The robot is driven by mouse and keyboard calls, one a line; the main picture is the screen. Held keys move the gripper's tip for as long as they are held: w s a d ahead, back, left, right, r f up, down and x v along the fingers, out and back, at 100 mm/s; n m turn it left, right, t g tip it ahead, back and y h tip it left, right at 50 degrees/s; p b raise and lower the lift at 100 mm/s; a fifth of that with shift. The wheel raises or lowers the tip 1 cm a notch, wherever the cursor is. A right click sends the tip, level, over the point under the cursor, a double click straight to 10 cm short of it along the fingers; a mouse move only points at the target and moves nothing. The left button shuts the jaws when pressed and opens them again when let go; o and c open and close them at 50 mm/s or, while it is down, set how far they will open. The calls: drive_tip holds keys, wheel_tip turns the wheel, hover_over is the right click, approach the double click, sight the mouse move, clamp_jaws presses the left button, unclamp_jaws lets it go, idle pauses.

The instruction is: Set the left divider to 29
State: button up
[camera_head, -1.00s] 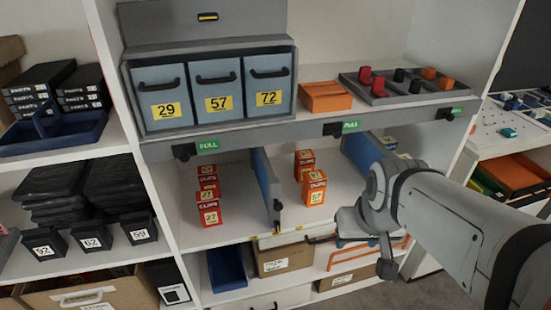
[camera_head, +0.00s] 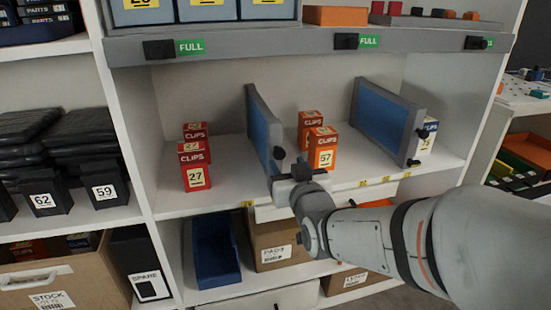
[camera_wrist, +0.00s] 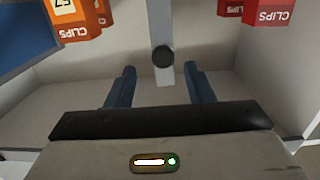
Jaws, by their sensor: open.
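The left divider (camera_head: 262,130) is an upright blue panel with a grey frame on the middle shelf. It stands between red boxes (camera_head: 194,165) marked 27 and orange boxes (camera_head: 321,148) marked 57. Its black knob (camera_head: 278,153) is on the front edge. My gripper (camera_head: 290,180) is in front of this edge, near the knob. In the wrist view the open fingers (camera_wrist: 159,67) lie either side of the knob's line, and the knob (camera_wrist: 162,56) shows between and just beyond the tips. A yellow shelf-edge label (camera_head: 247,204) is too small to read.
A second blue divider (camera_head: 385,118) stands to the right, with a white box (camera_head: 428,135) beside it. Drawers and green FULL tags (camera_head: 190,47) are on the shelf above. A blue bin (camera_head: 215,252) and a carton (camera_head: 270,245) sit below.

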sight(280, 156)
drive_tip(key=shift+w+a+f, duration=0.1)
drive_tip(key=shift+a, duration=0.15)
drive_tip(key=w+p, duration=0.1)
drive_tip(key=p, duration=0.2)
drive_tip(key=shift+a+r, duration=0.1)
drive_tip(key=shift+r, duration=0.2)
drive_tip(key=w+p, duration=0.1)
drive_tip(key=p, duration=0.3)
drive_tip(key=shift+a+p, duration=0.15)
drive_tip(key=shift+p, duration=0.2)
drive_tip(key=p, duration=0.4)
drive_tip(key=shift+w+a, duration=0.1)
drive_tip(key=shift+w, duration=0.1)
drive_tip(key=x, duration=0.3)
drive_tip(key=shift+w+f, duration=0.25)
drive_tip(key=shift+f, duration=0.05)
drive_tip(key=shift+x, duration=0.85)
clamp_jaws()
